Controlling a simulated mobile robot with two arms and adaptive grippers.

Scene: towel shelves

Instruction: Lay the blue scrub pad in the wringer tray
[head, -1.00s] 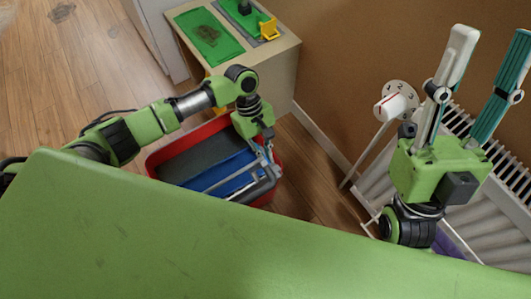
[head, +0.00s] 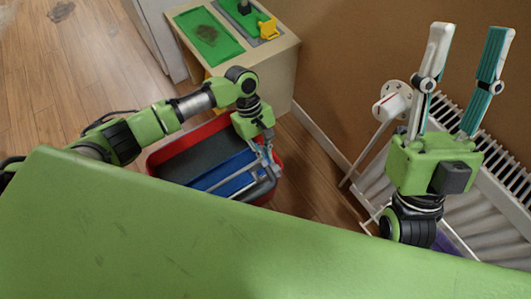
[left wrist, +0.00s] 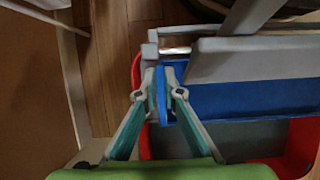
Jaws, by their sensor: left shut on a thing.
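The wringer tray (head: 232,176) is a blue strip between grey bars inside a red-rimmed bucket, below centre in the head view. It also shows in the left wrist view (left wrist: 262,99), beneath a grey bar. My left gripper (left wrist: 167,92) is shut on the blue scrub pad (left wrist: 181,96), a thin blue piece seen nearly edge-on between the fingertips. The pad is beside the tray's end; I cannot tell whether they touch. In the head view my left gripper (head: 266,158) hangs over the bucket's right part, hiding the pad. My right gripper (head: 468,38) is open and empty.
The red bucket (head: 165,151) stands on the wooden floor, its front partly hidden. A cabinet (head: 272,82) with green panels stands behind it. A white radiator (head: 508,166) and a white dial on a post (head: 393,101) are near my right arm.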

